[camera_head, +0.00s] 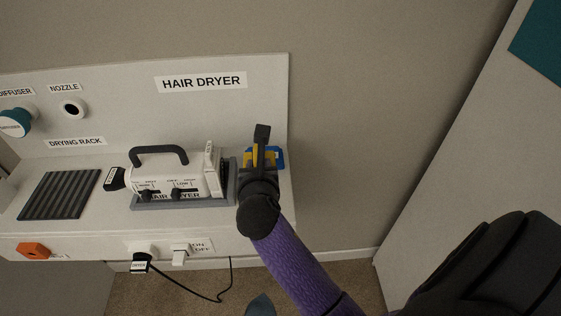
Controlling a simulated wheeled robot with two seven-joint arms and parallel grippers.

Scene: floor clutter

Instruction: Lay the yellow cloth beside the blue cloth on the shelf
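A small blue piece (280,158) shows at the right end of the white shelf, partly behind my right gripper (262,138). Small yellow parts (257,158) show right at the gripper, in front of the blue. I cannot tell whether the yellow is cloth, or whether it is held or lies on the shelf. The gripper is seen from above and its own wrist hides much of it, so its opening is unclear. My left gripper is not in view.
On the white shelf (115,205), a white hair dryer unit (180,178) sits in a grey tray left of my gripper. A dark ribbed drying rack (60,194) lies further left. A black cord (195,291) hangs in front. A grey wall stands at right.

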